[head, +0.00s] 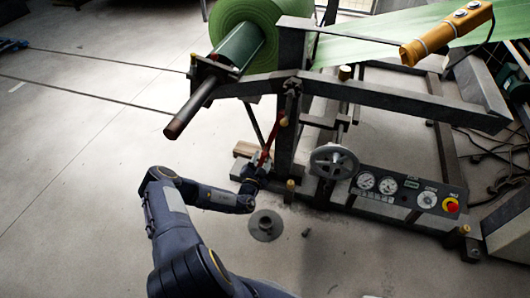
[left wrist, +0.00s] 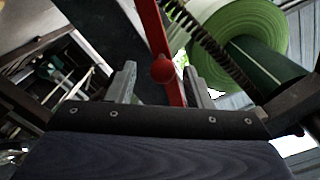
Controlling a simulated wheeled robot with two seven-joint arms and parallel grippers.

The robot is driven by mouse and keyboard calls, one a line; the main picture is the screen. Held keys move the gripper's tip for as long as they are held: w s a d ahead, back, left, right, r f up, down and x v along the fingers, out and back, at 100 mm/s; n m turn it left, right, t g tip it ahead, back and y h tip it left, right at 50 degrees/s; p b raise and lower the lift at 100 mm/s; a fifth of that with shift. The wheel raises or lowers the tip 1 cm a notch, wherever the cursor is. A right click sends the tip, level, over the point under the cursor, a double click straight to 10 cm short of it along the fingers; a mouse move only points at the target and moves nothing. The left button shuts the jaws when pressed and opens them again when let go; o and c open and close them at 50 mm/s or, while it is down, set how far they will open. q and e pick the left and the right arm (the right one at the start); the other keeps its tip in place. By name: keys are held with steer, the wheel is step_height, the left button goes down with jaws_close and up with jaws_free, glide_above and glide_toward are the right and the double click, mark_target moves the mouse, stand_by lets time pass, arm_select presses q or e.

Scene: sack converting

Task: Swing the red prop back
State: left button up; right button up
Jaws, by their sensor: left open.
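The red prop (head: 265,156) is a thin red bar low beside the dark upright post of the unwind frame in the head view. In the left wrist view the red prop (left wrist: 161,68) runs down between my fingers and carries a round red knob. My left gripper (head: 260,168) is at the prop, its jaws partly hidden in the head view. In the left wrist view the left gripper (left wrist: 160,86) is open, with a finger on each side of the prop and gaps between. My right gripper is in neither view.
A large green roll (head: 238,22) on a shaft (head: 190,108) hangs above my gripper. A handwheel (head: 334,161) and gauge panel (head: 405,192) stand to the right. A wooden block (head: 244,149) and a grey disc (head: 265,225) are on the floor.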

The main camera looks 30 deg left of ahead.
arm_select(q)
steer(key=shift+v, duration=1.55)
